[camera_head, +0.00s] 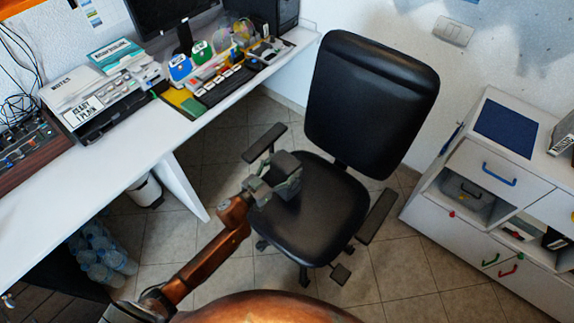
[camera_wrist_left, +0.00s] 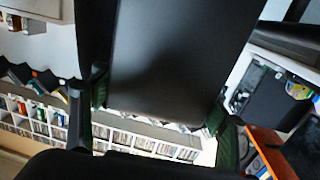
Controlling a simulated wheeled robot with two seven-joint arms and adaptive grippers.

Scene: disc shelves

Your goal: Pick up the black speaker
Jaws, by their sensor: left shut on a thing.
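My left gripper (camera_head: 275,184) reaches in from the lower left and is over the seat of the black office chair. It is shut on the black speaker (camera_head: 286,161), a small dark box that shows against the chair. In the left wrist view the speaker (camera_wrist_left: 180,50) is a large dark face between the two green-padded fingers of the left gripper (camera_wrist_left: 160,104). The fingers hide parts of its sides. My right gripper is in neither view.
The office chair (camera_head: 371,100) stands below and behind the held speaker. A white desk (camera_head: 110,200) with boxes, a keyboard and a monitor runs along the left. A white cabinet (camera_head: 455,235) with open compartments stands at the right. Water bottles (camera_head: 105,255) stand under the desk.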

